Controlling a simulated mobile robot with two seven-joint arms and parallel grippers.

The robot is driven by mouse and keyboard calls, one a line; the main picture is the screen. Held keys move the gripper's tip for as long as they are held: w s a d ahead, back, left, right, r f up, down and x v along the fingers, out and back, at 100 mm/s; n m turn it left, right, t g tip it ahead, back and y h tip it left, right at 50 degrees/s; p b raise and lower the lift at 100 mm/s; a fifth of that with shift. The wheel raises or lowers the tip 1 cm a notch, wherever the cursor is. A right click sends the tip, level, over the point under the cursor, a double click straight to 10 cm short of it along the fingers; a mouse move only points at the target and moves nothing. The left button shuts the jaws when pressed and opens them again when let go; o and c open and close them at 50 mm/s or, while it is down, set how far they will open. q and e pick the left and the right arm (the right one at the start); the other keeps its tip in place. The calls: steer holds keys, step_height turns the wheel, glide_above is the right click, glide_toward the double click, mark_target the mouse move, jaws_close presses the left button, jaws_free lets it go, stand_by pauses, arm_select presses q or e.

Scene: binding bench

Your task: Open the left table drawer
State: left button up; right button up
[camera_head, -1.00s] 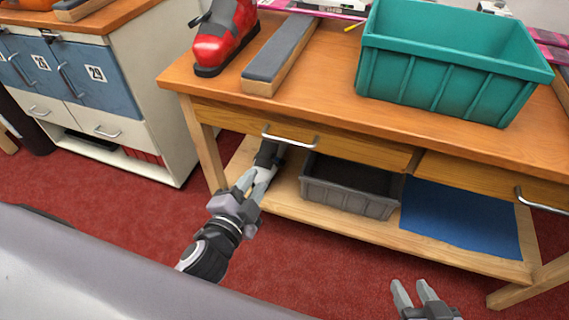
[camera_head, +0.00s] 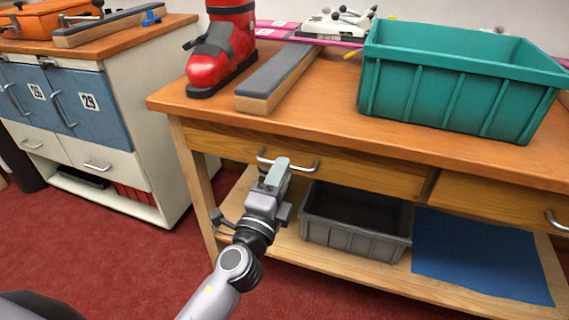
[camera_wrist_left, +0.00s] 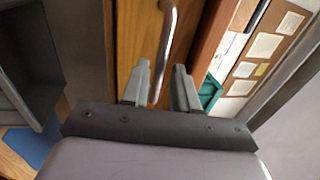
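The left table drawer (camera_head: 350,170) has a wooden front and looks closed, level with the table frame. In the left wrist view the two fingers of my left gripper (camera_wrist_left: 162,78) are apart. The handle (camera_wrist_left: 167,40) runs down into the gap between them, nearer the left finger. I cannot tell whether a finger touches it. My right gripper is not in view.
On the table (camera_head: 318,110) stand a red boot (camera_head: 222,55), a grey-topped block (camera_head: 280,78) and a teal crate (camera_head: 450,85). A grey bin (camera_head: 355,238) and blue sheet (camera_head: 480,255) lie on the lower shelf. A cabinet (camera_head: 130,130) stands left.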

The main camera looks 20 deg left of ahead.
arm_select(q)
steer(key=shift+w+r, duration=0.15)
steer(key=shift+w, duration=0.55)
steer(key=shift+w+r, duration=0.1)
steer(key=shift+w, duration=0.55)
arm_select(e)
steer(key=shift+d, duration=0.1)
arm_select(q)
jaws_close()
steer(key=shift+s, duration=0.1)
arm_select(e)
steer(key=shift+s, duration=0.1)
